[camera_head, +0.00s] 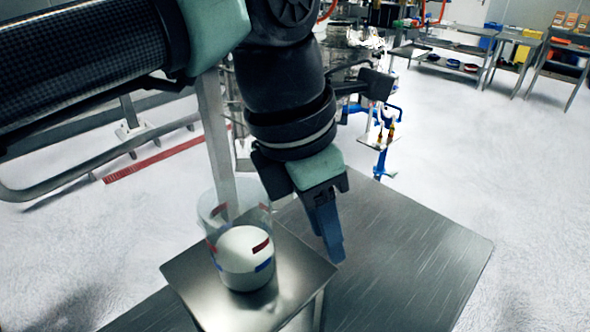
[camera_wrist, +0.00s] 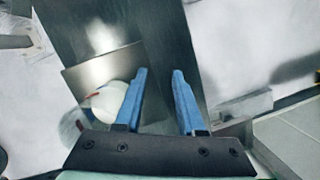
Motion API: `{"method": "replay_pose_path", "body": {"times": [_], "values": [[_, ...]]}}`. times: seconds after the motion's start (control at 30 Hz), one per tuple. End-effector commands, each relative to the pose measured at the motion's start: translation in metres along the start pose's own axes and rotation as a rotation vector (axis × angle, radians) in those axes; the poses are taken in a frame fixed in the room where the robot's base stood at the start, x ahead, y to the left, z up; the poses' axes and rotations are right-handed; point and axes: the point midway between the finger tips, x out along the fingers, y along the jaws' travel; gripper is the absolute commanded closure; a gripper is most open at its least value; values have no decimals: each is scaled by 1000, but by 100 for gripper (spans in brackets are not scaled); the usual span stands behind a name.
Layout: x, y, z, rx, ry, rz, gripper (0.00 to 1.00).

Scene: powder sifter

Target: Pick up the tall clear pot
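The tall clear pot (camera_head: 214,212) stands upright on a small raised metal stand (camera_head: 305,265). It is see-through, with red and blue marks and a white round mass (camera_head: 245,258) low in it. My gripper (camera_head: 332,250) is to the right of the pot in the head view, pointing down and apart from it. In the wrist view my gripper (camera_wrist: 158,72) shows two blue fingers spread apart with nothing between them. The pot (camera_wrist: 72,124) shows there left of the left finger, which partly covers the white mass (camera_wrist: 108,102).
The stand sits on a larger metal table (camera_head: 420,265), whose right part is bare. A metal rail frame (camera_head: 100,165) is at the left. Workbenches with bins (camera_head: 455,55) are far back right.

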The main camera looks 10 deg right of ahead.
Motion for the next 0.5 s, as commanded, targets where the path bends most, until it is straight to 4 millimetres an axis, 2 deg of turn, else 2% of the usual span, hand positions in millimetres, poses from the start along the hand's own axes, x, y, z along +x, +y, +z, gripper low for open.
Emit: {"method": "replay_pose_path", "body": {"times": [0.03,0.1,0.2,0.37,0.5], "values": [[-4,11,-24,-33,85,30,62],[-8,19,-47,-64,166,51,62],[-12,24,-65,-89,229,67,62],[-13,26,-70,-87,249,75,62],[-5,27,-71,-85,246,73,62]]}}
